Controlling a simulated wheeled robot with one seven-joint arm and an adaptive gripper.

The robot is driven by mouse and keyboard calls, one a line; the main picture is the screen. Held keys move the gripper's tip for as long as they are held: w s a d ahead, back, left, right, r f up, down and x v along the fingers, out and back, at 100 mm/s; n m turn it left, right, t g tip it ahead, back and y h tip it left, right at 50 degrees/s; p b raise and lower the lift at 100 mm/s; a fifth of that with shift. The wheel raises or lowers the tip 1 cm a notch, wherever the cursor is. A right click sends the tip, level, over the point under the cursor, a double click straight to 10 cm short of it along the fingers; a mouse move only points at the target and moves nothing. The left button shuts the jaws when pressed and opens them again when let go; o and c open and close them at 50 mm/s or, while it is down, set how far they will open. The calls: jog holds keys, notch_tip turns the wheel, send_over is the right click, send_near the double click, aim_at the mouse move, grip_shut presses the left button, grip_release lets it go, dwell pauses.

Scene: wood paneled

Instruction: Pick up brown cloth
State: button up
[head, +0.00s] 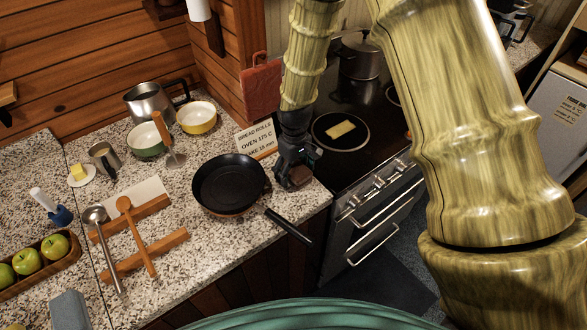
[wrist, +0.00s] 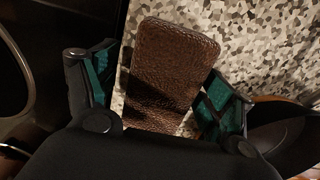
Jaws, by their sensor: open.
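The brown cloth (wrist: 172,70) lies on the speckled counter as a folded, textured rectangle with rounded corners. In the wrist view it sits between the two spread fingers of my gripper (wrist: 160,97), with bare counter showing beside it. In the head view the cloth (head: 299,176) is a small brown patch at the counter's right edge, partly hidden by my gripper (head: 292,174). My gripper is open and points down over it. I cannot tell whether a finger touches the cloth.
A black frying pan (head: 231,184) is just left of my gripper, its handle (head: 289,225) reaching over the counter's front. The stove (head: 372,120) is to the right. A recipe card (head: 256,138) stands behind. Wooden spoon (head: 136,236), ladle (head: 104,249) and bowls (head: 197,117) are farther left.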

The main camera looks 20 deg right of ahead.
aim_at(295, 167)
jog(key=shift+s+r, duration=0.15)
jog(key=shift+s, duration=0.15)
jog(key=shift+w, duration=0.2)
jog(key=c, duration=0.6)
jog(key=shift+s, duration=0.1)
jog(key=c, duration=0.5)
jog(key=shift+r+b, duration=1.7)
jog(key=shift+r, duration=3.25)
